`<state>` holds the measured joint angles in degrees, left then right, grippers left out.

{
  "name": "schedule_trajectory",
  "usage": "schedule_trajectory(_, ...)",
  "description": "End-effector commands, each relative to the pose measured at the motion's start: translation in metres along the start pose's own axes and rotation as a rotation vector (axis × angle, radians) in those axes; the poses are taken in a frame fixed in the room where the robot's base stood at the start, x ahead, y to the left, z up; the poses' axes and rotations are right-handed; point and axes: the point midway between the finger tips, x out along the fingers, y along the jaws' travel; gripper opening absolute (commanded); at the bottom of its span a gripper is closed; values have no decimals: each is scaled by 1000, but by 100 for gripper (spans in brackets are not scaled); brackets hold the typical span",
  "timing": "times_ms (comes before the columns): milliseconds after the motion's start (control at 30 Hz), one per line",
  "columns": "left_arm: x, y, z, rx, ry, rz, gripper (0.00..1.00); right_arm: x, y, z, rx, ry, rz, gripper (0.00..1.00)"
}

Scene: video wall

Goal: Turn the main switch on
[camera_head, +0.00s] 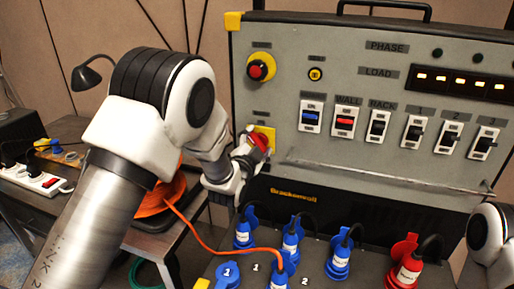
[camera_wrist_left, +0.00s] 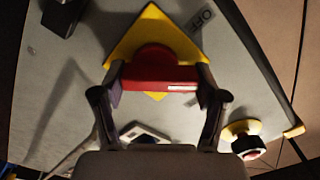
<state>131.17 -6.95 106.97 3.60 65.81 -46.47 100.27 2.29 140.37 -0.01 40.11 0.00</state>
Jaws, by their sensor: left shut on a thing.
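The main switch is a red rotary handle (camera_head: 260,142) on a yellow plate (camera_head: 270,131) at the lower left of the grey panel. In the left wrist view the red handle (camera_wrist_left: 158,72) lies across the yellow plate (camera_wrist_left: 160,30), with a white strip on its edge. An OFF label (camera_wrist_left: 201,20) shows beside the plate. My left gripper (camera_head: 249,157) is at the switch and shut on the handle. In the left wrist view its fingers (camera_wrist_left: 158,95) are at the two ends of the handle. My right gripper is out of view.
A red emergency button (camera_head: 258,70) sits above the switch. Rocker switches (camera_head: 345,119) and lit indicators (camera_head: 460,83) fill the panel to the right. A metal bar (camera_head: 390,176) runs below them. Blue plugs (camera_head: 291,240) and an orange cable (camera_head: 205,243) lie below.

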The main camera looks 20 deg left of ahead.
Motion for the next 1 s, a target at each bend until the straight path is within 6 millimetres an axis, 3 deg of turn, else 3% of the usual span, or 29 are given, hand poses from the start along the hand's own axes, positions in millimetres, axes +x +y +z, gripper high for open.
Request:
schedule_trajectory(600, 0, 5, -1, 545, 0, 1, 38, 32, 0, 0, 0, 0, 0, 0)
schedule_trajectory(1000, 0, 5, -2, 708, 0, 3, 38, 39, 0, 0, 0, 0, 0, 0)
